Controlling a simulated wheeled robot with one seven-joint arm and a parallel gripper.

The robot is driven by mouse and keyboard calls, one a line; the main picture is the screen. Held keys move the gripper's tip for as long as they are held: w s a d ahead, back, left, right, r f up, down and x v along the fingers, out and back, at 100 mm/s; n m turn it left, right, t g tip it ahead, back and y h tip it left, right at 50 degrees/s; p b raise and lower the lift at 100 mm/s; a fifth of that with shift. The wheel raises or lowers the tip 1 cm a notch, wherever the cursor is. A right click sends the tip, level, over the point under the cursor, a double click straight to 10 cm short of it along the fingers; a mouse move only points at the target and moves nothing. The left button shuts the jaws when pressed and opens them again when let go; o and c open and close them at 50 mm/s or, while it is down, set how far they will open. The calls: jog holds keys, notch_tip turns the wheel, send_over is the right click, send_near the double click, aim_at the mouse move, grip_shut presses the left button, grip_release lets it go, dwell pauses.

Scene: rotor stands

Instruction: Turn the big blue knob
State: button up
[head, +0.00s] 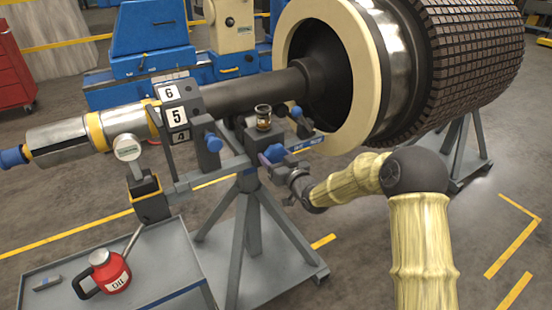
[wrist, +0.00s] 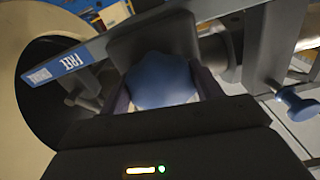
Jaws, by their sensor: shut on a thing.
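The big blue knob (head: 272,153) sits on the front of the stand's dark block, below the small glass cup. In the wrist view the lobed blue knob (wrist: 162,80) fills the space between my two fingers. My gripper (head: 277,159) reaches it from the lower right, and its fingers are shut on the knob's two sides. In the wrist view my gripper (wrist: 163,88) has one finger left and one right of the knob. The knob's lower edge is hidden behind the gripper body.
A smaller blue knob (head: 214,142) stands to the left. A blue label strip (wrist: 62,65) reading "FREE" lies beside the big knob. The rotor (head: 470,60) and its cream ring (head: 365,120) are close on the right. A cart (head: 165,262) with a red oil can (head: 112,275) stands front left.

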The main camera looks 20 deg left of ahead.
jog(key=m, duration=0.5)
jog(key=shift+s, duration=0.1)
dwell(0.3)
jog(key=o, duration=1)
jog(key=shift+d, duration=0.1)
jog(key=v, duration=1.7)
jog(key=shift+s+d, duration=0.1)
